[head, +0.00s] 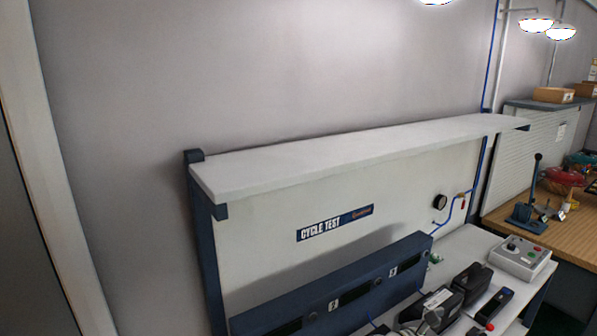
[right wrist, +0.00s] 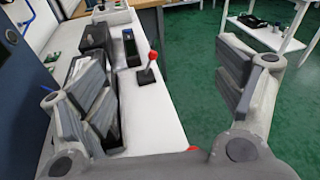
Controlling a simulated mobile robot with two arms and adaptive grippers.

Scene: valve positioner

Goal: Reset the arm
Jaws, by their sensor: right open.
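In the right wrist view my right gripper (right wrist: 166,90) is open, with its two fingers wide apart and nothing between the pads. A short lever with a red ball knob (right wrist: 151,58) stands on the white bench top (right wrist: 155,110), beyond and between the fingers, apart from both. Its red knob also shows at the bottom of the head view (head: 490,326). Beside the lever lies a slim dark device with a blue part (right wrist: 131,47). A black box (right wrist: 97,42) is left of that, partly behind my left-hand finger. My left gripper is not in view.
In the head view a dark blue panel (head: 300,300) stands on the bench under a grey shelf (head: 350,147). A control box (head: 519,257) with coloured buttons sits at the bench's right. A hand press (head: 528,205) stands on a wooden bench. Green floor (right wrist: 200,95) lies open beside the bench.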

